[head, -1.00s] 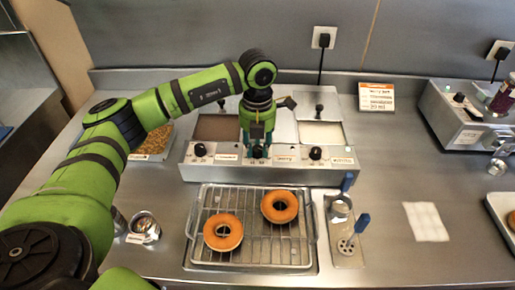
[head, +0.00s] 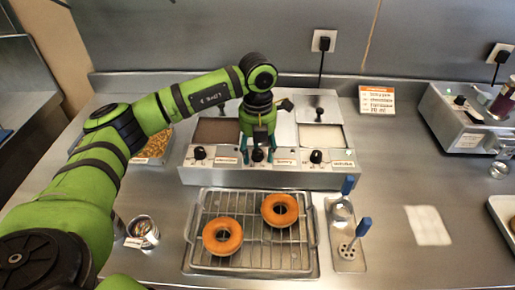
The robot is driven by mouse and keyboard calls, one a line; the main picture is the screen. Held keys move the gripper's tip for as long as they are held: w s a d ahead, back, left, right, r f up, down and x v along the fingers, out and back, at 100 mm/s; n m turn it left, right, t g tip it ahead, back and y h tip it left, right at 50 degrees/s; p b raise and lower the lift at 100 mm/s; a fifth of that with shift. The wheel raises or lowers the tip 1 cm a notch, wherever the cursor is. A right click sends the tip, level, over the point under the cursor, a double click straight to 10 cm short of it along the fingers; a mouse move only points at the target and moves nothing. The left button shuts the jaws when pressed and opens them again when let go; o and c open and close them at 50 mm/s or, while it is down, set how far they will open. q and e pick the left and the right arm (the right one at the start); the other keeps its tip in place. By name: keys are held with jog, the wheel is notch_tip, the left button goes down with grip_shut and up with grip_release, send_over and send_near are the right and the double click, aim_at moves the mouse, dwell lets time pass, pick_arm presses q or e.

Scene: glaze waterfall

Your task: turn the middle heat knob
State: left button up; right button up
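The glaze warmer (head: 340,179) has a front panel with three black knobs. The middle heat knob (head: 257,155) sits between the left knob (head: 200,153) and the right knob (head: 316,157). My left gripper (head: 258,158) points down in front of the panel. Its teal fingers are apart, one on each side of the middle knob, with gaps showing between them and the knob. I cannot tell how near in depth the fingertips are. My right gripper is not in view.
A wire rack (head: 250,255) with two glazed rings stands in front of the warmer. A holder (head: 346,262) with blue-handled tools is right of it. A metal cup (head: 143,232) stands left. Another appliance (head: 455,125) is at the far right.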

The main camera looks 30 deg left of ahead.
aim_at(257, 151)
pick_arm(q)
jog(key=shift+r, duration=0.1)
notch_tip(257, 151, up, 12)
dwell(0.5)
dwell(0.4)
